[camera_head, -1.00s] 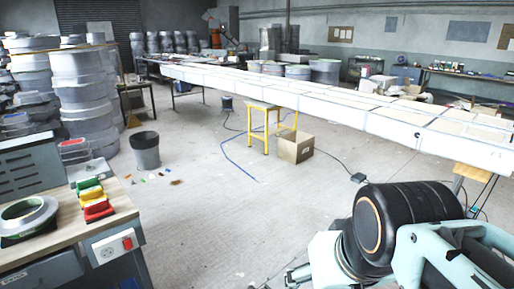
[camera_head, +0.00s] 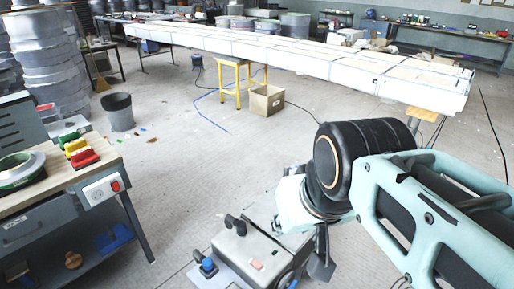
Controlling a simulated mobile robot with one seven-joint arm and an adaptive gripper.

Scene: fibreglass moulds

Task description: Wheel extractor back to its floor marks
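A low pale grey unit (camera_head: 255,250) stands at the bottom centre, with black knobs, a small red patch and a blue knob at its front left. I cannot tell whether it is the extractor or part of my own base. My arm comes in from the right and bends down beside it. A dark piece below the wrist (camera_head: 321,262) may be my gripper; its fingers cannot be made out. A thin blue line (camera_head: 211,117) runs on the floor near the yellow stool; I cannot tell whether it is a floor mark or a hose.
A workbench (camera_head: 112,170) stands at left. A grey bin (camera_head: 119,112), yellow stool (camera_head: 233,88) and cardboard box (camera_head: 267,100) stand on the floor. A long white mould table (camera_head: 300,58) crosses behind, with a cable beneath. The middle floor is clear.

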